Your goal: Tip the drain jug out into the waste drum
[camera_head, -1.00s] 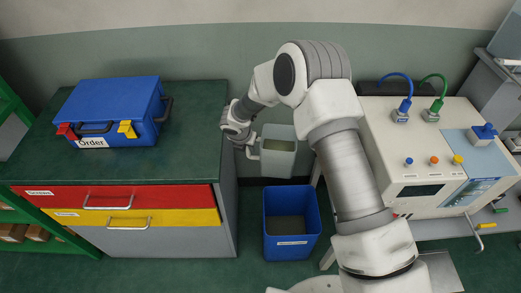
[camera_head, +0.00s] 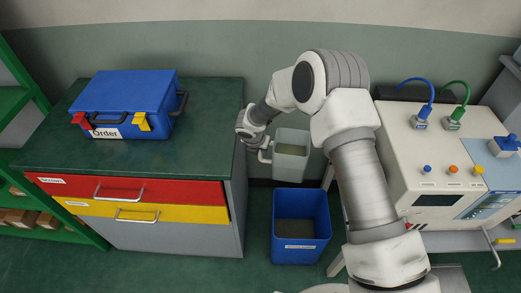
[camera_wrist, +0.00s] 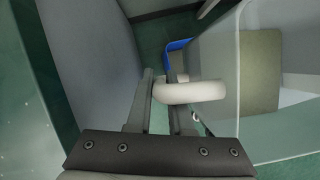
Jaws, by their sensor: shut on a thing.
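The drain jug (camera_head: 291,163) is a pale, see-through grey vessel with a white handle. My gripper (camera_head: 262,148) is shut on that handle at the jug's left side. In the wrist view, the fingers (camera_wrist: 165,88) close around the white handle (camera_wrist: 192,92), with the clear jug wall (camera_wrist: 232,75) to the right. An olive-brown content shows inside the jug. The jug hangs about upright in the air. The waste drum (camera_head: 300,250) is an open blue bin with a white label, standing on the floor below the jug in the picture. Its inside looks dark grey.
A drawer cabinet (camera_head: 140,215) with a dark green top stands left, close to my gripper. A blue case (camera_head: 122,103) labelled Order sits on it. A cream machine (camera_head: 440,150) with cables stands right of my arm. Green shelving (camera_head: 20,110) is at the far left.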

